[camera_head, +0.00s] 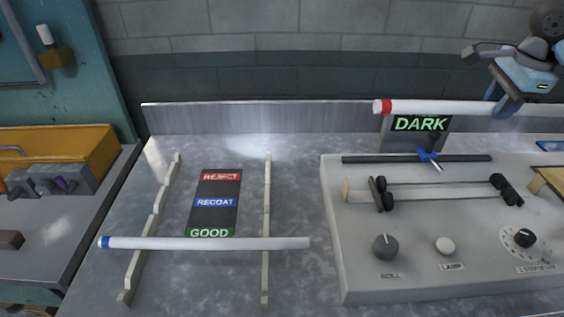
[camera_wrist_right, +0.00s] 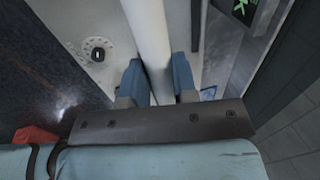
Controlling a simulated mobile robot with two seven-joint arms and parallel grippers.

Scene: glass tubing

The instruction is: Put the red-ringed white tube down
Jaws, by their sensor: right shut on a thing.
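The red-ringed white tube (camera_head: 450,107) is held level in the air at the upper right of the head view, in front of the back wall. Its red ring (camera_head: 386,106) is near its left end. My right gripper (camera_head: 497,103) is shut on it, right of the ring; the tube's right end runs out of the picture. In the right wrist view the white tube (camera_wrist_right: 150,35) lies between the two blue fingers (camera_wrist_right: 157,82). My left gripper is not in view.
A blue-ringed white tube (camera_head: 210,243) lies across two notched rails (camera_head: 267,200) at the GOOD label (camera_head: 209,233). The REJECT and RECOAT (camera_head: 213,202) positions between the rails look empty. A grey console (camera_head: 350,245) with rollers and a DARK display (camera_head: 420,124) stands right.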

